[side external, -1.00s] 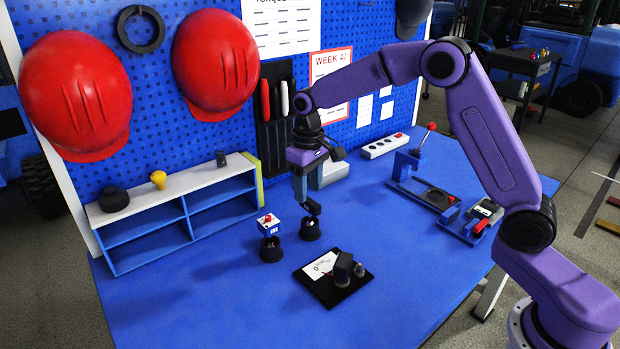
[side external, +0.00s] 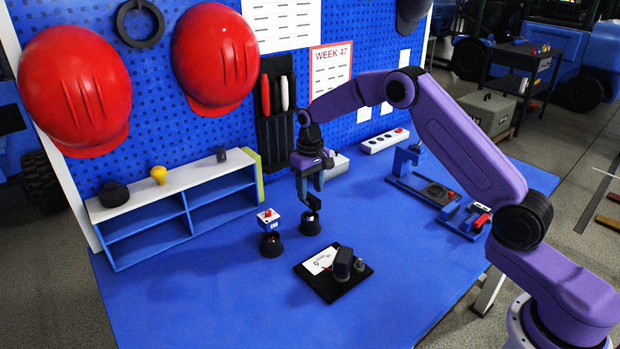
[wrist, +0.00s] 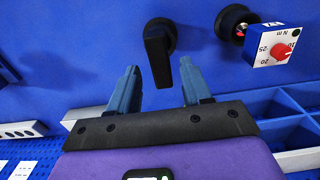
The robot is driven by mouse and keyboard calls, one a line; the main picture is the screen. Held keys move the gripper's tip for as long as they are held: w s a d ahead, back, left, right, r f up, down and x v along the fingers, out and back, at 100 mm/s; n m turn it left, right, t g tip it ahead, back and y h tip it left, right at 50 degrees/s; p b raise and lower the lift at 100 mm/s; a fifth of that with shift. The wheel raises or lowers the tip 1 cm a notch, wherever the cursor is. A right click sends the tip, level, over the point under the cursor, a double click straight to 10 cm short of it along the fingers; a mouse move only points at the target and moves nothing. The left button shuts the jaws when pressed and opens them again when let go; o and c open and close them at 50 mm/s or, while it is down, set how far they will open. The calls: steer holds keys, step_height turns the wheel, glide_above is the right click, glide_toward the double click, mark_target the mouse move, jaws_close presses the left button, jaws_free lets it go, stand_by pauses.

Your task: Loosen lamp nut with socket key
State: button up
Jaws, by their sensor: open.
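A black key-like piece with a lever handle (wrist: 158,48) stands in a black round cup (side external: 310,224) on the blue table; I take it to be the socket key. My gripper (side external: 309,191) is above this cup, pointing down. In the wrist view the open fingers (wrist: 159,68) lie on either side of the handle, with gaps visible on both sides. A second black cup (side external: 271,245) to the left holds a white-and-blue block with a red dial (side external: 268,217). I cannot make out which part is the lamp nut.
A black plate (side external: 322,291) with a white card, a dark block and a small knob lies in front. A blue shelf (side external: 185,207) stands at the left, a lever fixture (side external: 425,190) and a small blue fixture (side external: 467,222) at the right. The front table is clear.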

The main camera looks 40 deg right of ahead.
mark_target(310, 195)
steer(key=shift+f, duration=2.4)
jaws_close()
